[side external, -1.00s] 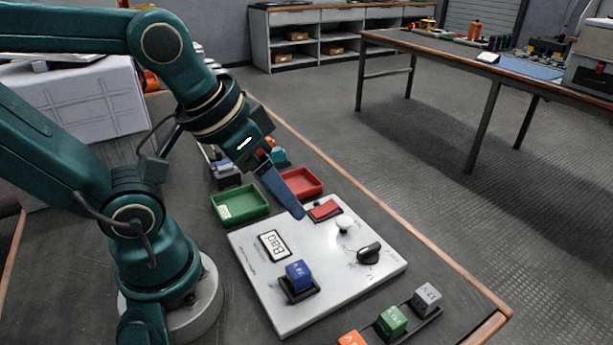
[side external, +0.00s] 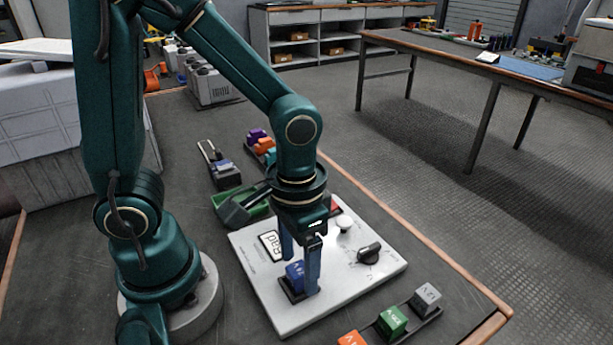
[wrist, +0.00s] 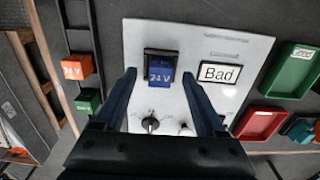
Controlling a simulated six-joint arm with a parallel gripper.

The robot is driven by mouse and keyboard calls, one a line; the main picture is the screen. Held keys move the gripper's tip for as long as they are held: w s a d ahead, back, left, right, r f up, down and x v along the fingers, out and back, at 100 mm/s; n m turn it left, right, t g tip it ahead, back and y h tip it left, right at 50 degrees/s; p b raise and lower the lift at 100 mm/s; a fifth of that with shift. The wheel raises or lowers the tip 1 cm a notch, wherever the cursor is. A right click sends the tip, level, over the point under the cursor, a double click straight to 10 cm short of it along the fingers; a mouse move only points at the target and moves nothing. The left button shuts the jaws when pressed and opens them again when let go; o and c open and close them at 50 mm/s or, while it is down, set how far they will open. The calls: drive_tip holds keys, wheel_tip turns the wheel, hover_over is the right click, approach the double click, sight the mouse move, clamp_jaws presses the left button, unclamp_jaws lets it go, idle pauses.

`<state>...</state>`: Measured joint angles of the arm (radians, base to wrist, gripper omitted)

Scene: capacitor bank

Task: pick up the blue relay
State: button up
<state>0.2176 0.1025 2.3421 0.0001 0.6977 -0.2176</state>
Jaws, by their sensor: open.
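The blue relay (side external: 295,270), marked 24 V, sits in a black socket on the white panel (side external: 262,300). It also shows in the wrist view (wrist: 160,69), upper middle. My gripper (side external: 300,274) points down over the panel with its two blue fingers apart and nothing held. In the wrist view the fingertips (wrist: 159,74) lie to either side of the relay, with gaps visible. In the side view one finger partly hides the relay's right side. I cannot tell exactly how far down the relay the fingertips reach.
The panel carries a display reading "Bad" (wrist: 221,73), a black knob (side external: 369,253) and a white button (side external: 344,224). Green (side external: 393,321), orange (side external: 351,339) and grey (side external: 427,298) relays stand to the right. A green tray (wrist: 292,70) and a red tray (wrist: 260,123) lie beyond the panel.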

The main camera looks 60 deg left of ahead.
drive_tip(key=shift+f, duration=0.9)
clamp_jaws()
drive_tip(key=shift+r, duration=0.1)
